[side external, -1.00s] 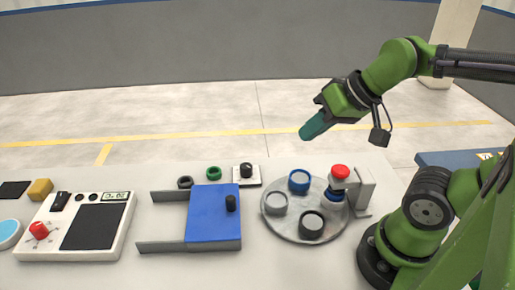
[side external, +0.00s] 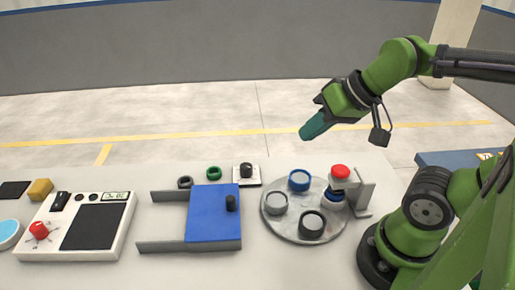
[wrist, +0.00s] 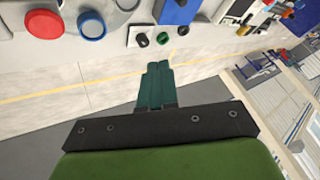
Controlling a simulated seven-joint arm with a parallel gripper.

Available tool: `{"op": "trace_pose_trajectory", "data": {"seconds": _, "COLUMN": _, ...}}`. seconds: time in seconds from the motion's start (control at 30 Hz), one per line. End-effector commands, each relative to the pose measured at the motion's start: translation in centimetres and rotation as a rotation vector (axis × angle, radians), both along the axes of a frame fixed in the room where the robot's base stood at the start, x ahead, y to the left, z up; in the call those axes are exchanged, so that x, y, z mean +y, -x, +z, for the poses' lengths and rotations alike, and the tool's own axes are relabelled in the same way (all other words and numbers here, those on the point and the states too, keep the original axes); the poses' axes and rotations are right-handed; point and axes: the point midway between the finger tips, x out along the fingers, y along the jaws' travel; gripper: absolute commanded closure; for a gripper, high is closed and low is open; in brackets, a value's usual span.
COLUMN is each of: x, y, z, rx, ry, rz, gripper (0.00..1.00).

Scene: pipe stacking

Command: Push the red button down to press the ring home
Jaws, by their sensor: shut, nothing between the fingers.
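The red button (side external: 340,171) tops a small grey press stand (side external: 363,192) at the right edge of a round grey plate (side external: 275,232). In the wrist view the button (wrist: 92,25) shows from above at upper left.
The plate also carries a blue ring (side external: 299,181), a grey cup (side external: 275,203) and a black cup (side external: 312,223). A black knob (side external: 246,170), green ring (side external: 213,173), blue sliding block (side external: 208,212) and control box (side external: 85,225) stand leftward. The space above the table is clear.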

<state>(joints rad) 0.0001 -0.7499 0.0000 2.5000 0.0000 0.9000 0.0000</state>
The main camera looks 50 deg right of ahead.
Motion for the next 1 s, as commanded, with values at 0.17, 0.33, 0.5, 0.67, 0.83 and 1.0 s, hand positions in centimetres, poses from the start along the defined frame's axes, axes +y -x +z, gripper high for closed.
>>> {"op": "trace_pose_trajectory", "data": {"seconds": 0.17, "x": 0.0, "y": 0.0, "z": 0.0, "rx": 0.0, "ry": 0.0, "rz": 0.0, "gripper": 1.0}}
{"op": "trace_pose_trajectory", "data": {"seconds": 0.33, "x": 0.0, "y": 0.0, "z": 0.0, "rx": 0.0, "ry": 0.0, "rz": 0.0, "gripper": 1.0}}
{"op": "trace_pose_trajectory", "data": {"seconds": 0.5, "x": 0.0, "y": 0.0, "z": 0.0, "rx": 0.0, "ry": 0.0, "rz": 0.0, "gripper": 1.0}}
{"op": "trace_pose_trajectory", "data": {"seconds": 0.67, "x": 0.0, "y": 0.0, "z": 0.0, "rx": 0.0, "ry": 0.0, "rz": 0.0, "gripper": 1.0}}
{"op": "trace_pose_trajectory", "data": {"seconds": 0.83, "x": 0.0, "y": 0.0, "z": 0.0, "rx": 0.0, "ry": 0.0, "rz": -0.002, "gripper": 1.0}}
{"op": "trace_pose_trajectory", "data": {"seconds": 1.0, "x": -1.8, "y": -0.4, "z": -0.7, "rx": 0.032, "ry": -0.004, "rz": -0.074, "gripper": 1.0}}
